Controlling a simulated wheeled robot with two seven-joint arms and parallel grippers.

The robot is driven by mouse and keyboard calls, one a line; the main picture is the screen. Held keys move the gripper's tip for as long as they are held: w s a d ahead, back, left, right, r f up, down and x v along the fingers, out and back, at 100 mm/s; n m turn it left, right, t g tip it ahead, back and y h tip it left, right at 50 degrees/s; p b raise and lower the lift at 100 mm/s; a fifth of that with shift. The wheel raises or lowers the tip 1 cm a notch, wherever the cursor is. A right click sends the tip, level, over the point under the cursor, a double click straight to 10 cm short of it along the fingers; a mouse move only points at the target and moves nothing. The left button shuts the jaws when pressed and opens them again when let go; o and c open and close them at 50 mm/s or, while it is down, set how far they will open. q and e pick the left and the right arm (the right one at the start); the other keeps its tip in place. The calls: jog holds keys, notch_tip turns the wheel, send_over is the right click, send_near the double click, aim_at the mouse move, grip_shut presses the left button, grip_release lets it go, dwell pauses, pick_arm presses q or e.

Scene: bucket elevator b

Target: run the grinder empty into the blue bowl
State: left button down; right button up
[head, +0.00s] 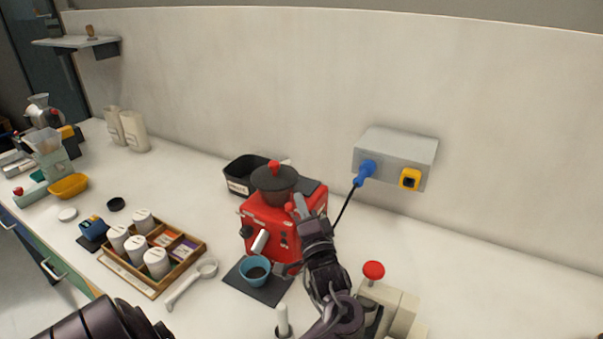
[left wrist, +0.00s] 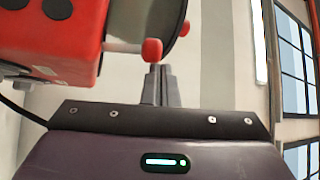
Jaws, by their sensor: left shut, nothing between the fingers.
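The red grinder (head: 262,225) stands against the back of the counter, with a dark hopper (head: 274,183) on top and a pale spout (head: 259,241) in front. The blue bowl (head: 255,270) sits on a dark mat (head: 240,283) below the spout, with dark stuff inside. My left gripper (head: 298,203) is shut and empty beside the grinder's right side. In the left wrist view, its closed fingers (left wrist: 158,75) are close to a red knob (left wrist: 152,50) on the grinder; I cannot tell whether they touch. My right gripper is not in view.
A wooden tray (head: 193,258) of white jars, a scoop-like tool (head: 190,283) and a black bin (head: 238,176) are nearby. A red-knobbed device (head: 373,271) stands front right.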

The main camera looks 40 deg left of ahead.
pick_arm(q)
notch_tip(320, 180, up, 19)
jog(key=b, duration=0.1)
dwell(0.8)
